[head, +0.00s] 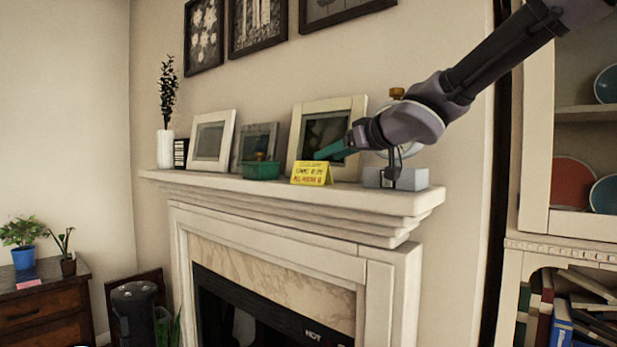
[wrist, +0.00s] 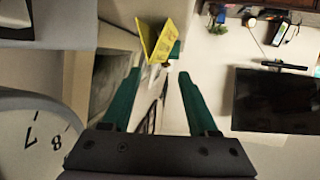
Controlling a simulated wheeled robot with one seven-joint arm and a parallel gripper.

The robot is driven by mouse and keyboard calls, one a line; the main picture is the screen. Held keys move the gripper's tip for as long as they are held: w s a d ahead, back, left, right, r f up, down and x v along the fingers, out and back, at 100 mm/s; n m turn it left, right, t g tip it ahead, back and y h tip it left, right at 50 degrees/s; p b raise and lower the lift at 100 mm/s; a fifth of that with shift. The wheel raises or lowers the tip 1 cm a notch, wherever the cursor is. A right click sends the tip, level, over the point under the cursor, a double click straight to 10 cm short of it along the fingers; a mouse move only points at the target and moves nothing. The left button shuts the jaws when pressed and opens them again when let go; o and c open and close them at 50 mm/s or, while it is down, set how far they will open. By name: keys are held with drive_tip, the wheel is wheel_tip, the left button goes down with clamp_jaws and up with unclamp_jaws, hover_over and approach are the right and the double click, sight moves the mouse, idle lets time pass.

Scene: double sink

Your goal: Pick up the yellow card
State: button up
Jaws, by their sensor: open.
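The yellow card (head: 312,173) is a folded, tent-like card with printed text, standing on the mantel shelf near its front edge. In the wrist view the yellow card (wrist: 155,40) shows beyond my fingertips, roughly between their lines. My gripper (head: 326,152) is at the mantel, just above and right of the card in the head view. In the wrist view my gripper (wrist: 157,76) has its two green fingers spread apart with nothing held between them. Whether a finger touches the card cannot be told.
On the mantel (head: 400,199) a green container (head: 261,170) stands left of the card. Picture frames (head: 212,141) lean behind. A grey block (head: 404,178) stands right, under my wrist. A clock face (wrist: 35,135) is close at left in the wrist view.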

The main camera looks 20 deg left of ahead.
sight(315, 164)
drive_tip(key=x, duration=0.7)
drive_tip(key=shift+w+r, duration=0.15)
drive_tip(key=shift+r, duration=0.05)
clamp_jaws()
